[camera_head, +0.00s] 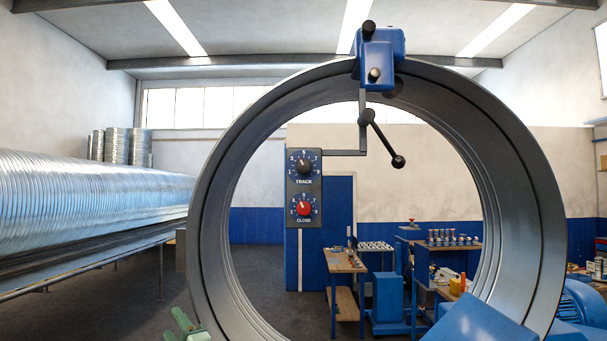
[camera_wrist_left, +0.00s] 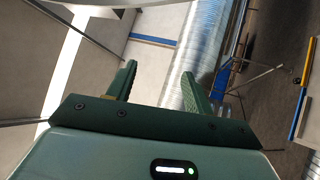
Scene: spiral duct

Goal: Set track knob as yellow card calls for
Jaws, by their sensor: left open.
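The TRACK knob (camera_head: 304,166) is a black knob on a grey panel (camera_head: 291,190) that hangs inside the big ring. Its dial has the numbers 1 to 9 around it; its pointer seems to be near 5, but it is small. A red CLOSE knob (camera_head: 303,208) is below it. I see no yellow card that I can read. My left gripper (camera_head: 183,322) shows in green at the bottom left, low and well apart from the panel. In the left wrist view the left gripper (camera_wrist_left: 157,78) is open, with nothing between its fingers. My right gripper is not in view.
The large grey ring (camera_head: 212,200) frames the panel. A blue head (camera_head: 378,50) with a black-knobbed lever (camera_head: 398,161) is at its top. Spiral duct (camera_head: 80,205) lies on a long rack at left. Workbenches (camera_head: 345,262) with tools stand behind the ring.

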